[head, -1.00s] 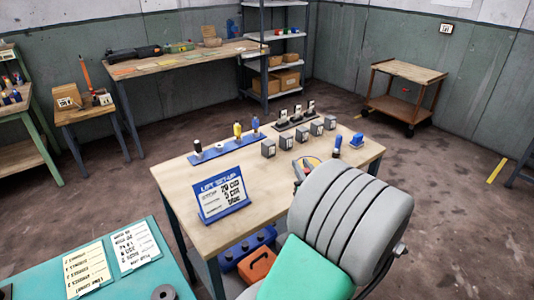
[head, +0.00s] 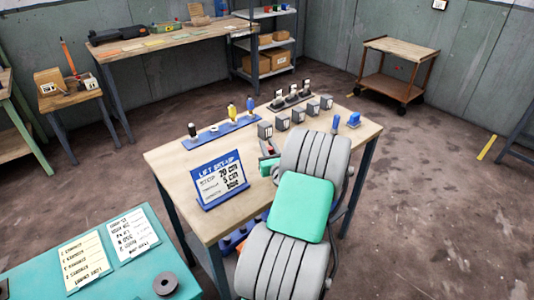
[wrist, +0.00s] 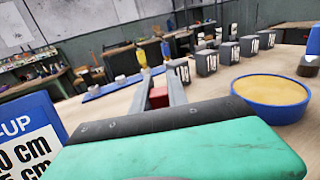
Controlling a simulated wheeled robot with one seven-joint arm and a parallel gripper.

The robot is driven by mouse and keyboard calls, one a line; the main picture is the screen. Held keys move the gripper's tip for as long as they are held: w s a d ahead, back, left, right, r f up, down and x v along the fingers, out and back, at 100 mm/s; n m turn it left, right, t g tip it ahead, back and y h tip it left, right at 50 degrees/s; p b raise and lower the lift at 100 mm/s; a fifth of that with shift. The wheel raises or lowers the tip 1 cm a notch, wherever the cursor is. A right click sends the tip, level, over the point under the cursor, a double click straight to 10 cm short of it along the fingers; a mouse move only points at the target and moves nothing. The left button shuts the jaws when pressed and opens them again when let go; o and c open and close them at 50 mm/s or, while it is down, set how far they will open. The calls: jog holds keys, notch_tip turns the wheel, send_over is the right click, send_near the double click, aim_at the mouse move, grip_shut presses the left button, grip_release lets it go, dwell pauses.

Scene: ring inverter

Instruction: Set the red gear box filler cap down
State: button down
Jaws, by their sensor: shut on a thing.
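The red cap (wrist: 158,97) shows between the two grey fingers of my gripper (wrist: 158,76) in the wrist view. My gripper is shut on it, and the fingers hide its sides. In the head view my gripper (head: 267,158) is over the wooden table (head: 180,165), behind the blue sign, with a bit of red at it. My arm covers part of that spot. I cannot tell whether the cap touches the table top.
A blue round dish with a tan inside (wrist: 270,92) stands right of my gripper. Several grey blocks (head: 282,122) line the table behind it. A blue sign (head: 220,182) stands at front left. A blue strip with bottles (head: 222,133) lies at back left. Bare wood lies between.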

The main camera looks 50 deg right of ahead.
notch_tip(320, 180, down, 3)
jog(key=shift+w+f, duration=0.1)
jog(key=shift+f+b, duration=0.2)
jog(key=shift+b, duration=0.1)
jog(key=c, duration=1.3)
grip_release()
jog(key=shift+r, duration=0.15)
jog(key=shift+s+a, duration=0.1)
jog(key=shift+s, duration=0.1)
jog(key=b+v, duration=0.1)
jog(key=v, duration=1)
jog(key=shift+b, duration=0.4)
jog(key=shift+s+a+r, duration=0.1)
jog(key=shift+s+a, duration=0.1)
jog(key=shift+a, duration=0.05)
